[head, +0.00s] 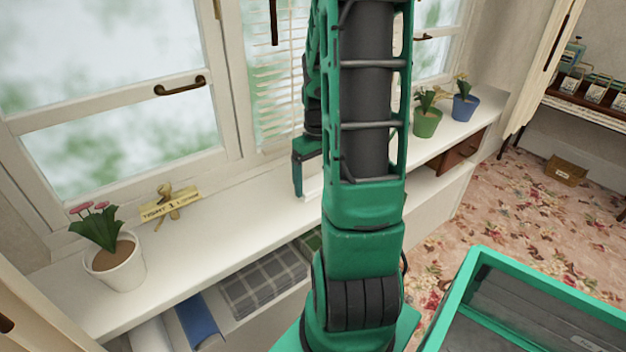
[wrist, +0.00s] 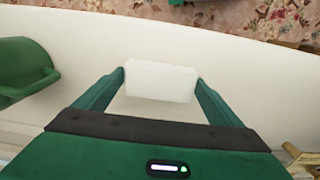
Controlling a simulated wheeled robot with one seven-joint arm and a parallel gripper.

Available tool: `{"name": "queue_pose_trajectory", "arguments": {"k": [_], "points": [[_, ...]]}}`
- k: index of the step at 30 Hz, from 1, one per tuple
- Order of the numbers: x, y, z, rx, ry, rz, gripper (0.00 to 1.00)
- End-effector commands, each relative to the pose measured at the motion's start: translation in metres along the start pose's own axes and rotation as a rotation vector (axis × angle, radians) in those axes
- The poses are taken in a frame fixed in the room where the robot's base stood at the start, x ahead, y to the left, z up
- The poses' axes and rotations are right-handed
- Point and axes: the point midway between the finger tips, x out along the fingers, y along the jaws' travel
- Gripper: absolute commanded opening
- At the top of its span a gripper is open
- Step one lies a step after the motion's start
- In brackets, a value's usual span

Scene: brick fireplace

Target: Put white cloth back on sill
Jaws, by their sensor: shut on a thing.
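The white cloth (wrist: 160,82) is a small pale block-like shape between my gripper's fingers in the wrist view. My gripper (wrist: 161,77) is shut on it, with one finger against each end. In the head view my gripper (head: 304,168) points down at the white sill (head: 225,232), low over its middle stretch. A bit of white shows beside the finger there, and my arm hides most of the rest. The sill (wrist: 90,40) fills the background in the wrist view. I cannot tell whether the cloth touches the sill.
A potted pink flower (head: 115,262) and a wooden figure with a yellow sign (head: 170,205) stand left on the sill. Green (head: 427,122) and blue (head: 465,107) pots stand right. A green handled vessel (wrist: 22,70) is near the gripper. Folded cloths (head: 262,280) lie below.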

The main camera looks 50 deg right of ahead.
Motion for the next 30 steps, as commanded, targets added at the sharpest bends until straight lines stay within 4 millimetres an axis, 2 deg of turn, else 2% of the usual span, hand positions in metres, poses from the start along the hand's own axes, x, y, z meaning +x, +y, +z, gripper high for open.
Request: {"name": "queue_pose_trajectory", "arguments": {"k": [5, 6, 7, 14, 19, 30], "points": [[0.003, 0.0, 0.0, 0.0, 0.0, 0.0, 0.68], [0.003, 0.0, 0.0, -0.001, 0.0, 0.0, 0.94], [0.003, 0.0, 0.0, -0.001, 0.0, 0.0, 1.0], [0.002, -0.001, 0.0, -0.001, 0.0, 0.0, 1.0], [-0.009, -0.001, -0.001, -0.002, 0.002, 0.002, 1.0], [-0.08, -0.001, -0.002, -0.003, 0.004, 0.003, 1.0]]}}
